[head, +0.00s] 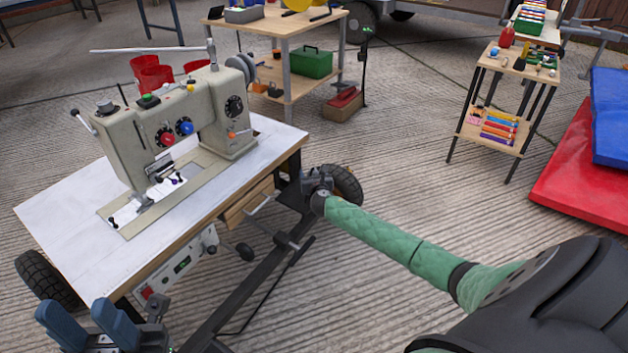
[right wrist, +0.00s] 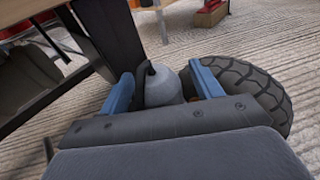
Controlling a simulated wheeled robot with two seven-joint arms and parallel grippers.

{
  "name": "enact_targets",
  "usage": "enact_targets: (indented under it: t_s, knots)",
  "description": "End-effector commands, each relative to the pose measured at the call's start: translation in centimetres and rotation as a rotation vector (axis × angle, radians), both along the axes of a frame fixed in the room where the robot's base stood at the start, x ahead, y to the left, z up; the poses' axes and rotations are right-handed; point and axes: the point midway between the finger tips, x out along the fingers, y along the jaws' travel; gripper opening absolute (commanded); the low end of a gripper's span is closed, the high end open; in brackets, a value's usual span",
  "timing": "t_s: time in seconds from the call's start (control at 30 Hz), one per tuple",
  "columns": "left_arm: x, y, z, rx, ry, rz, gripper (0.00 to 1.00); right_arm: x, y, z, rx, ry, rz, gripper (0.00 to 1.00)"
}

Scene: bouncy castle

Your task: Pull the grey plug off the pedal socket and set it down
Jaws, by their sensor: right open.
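A grey rounded piece (right wrist: 163,86) with a black tip, which looks like the grey plug, sits between the blue fingers of my right gripper (right wrist: 160,72) in the right wrist view. The fingers are open on either side of it; I cannot tell whether they touch it. The pedal socket is not clearly seen. In the head view my right gripper (head: 317,184) is small and dark beside the table's right wheel, and the plug cannot be made out there. My left gripper (head: 74,307) is open and empty at the bottom left, by the table's front edge.
A sewing machine (head: 180,120) stands on the wheeled white-topped table (head: 62,225). A control box (head: 182,262) hangs below its edge. The black wheel (head: 345,184) is close to my right gripper, also in the right wrist view (right wrist: 250,85). Open ribbed floor lies right.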

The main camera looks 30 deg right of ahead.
Motion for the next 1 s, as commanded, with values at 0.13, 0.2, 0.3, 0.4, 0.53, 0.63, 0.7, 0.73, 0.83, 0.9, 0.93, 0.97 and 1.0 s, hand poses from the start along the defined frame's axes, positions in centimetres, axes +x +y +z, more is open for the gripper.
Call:
enact_targets:
  t_s: [0.13,0.2,0.3,0.4,0.53,0.63,0.7,0.73,0.83,0.9,0.93,0.97,1.0]
  knots:
    - [0.00,-0.02,-0.13,0.003,0.001,0.002,0.36,0.27,-0.09,-0.06,0.000,0.001,0.000,0.65]
    - [-0.01,-0.01,-0.12,0.003,0.001,0.002,0.36,0.27,-0.09,-0.04,0.000,0.001,0.000,0.65]
    - [-0.01,-0.01,-0.12,0.002,0.002,0.002,0.36,0.26,-0.09,-0.04,0.001,0.001,0.000,0.65]
    - [0.00,-0.01,-0.12,0.002,0.002,0.002,0.36,0.26,-0.09,-0.05,0.001,0.001,0.000,0.49]
    - [0.00,-0.01,-0.12,0.002,0.002,0.001,0.36,0.25,-0.08,-0.05,0.001,0.001,0.000,0.23]
    - [0.01,-0.01,-0.11,0.002,0.002,0.001,0.36,0.27,-0.09,-0.01,0.001,0.000,0.000,0.14]
    - [0.01,-0.01,-0.07,0.002,0.002,0.001,0.36,0.26,-0.09,0.02,0.001,0.000,0.000,0.14]
    - [0.01,-0.02,-0.04,0.002,0.002,0.001,0.36,0.27,-0.09,0.05,0.001,0.000,0.000,0.14]
    - [0.02,-0.03,0.16,0.002,0.002,0.001,0.36,0.26,-0.09,0.23,0.001,0.000,0.000,0.14]
    - [0.02,-0.03,0.34,0.002,0.001,0.001,0.36,0.27,-0.09,0.39,0.001,0.000,0.000,0.14]
    - [0.02,-0.03,0.42,0.002,0.001,0.001,0.36,0.27,-0.09,0.46,0.001,0.000,0.000,0.14]
    - [0.03,-0.03,0.50,0.003,0.001,0.001,0.36,0.26,-0.09,0.54,0.001,0.000,0.000,0.14]
    - [0.03,-0.04,0.60,0.003,0.001,0.000,0.36,0.26,-0.09,0.63,0.001,0.000,0.000,0.14]
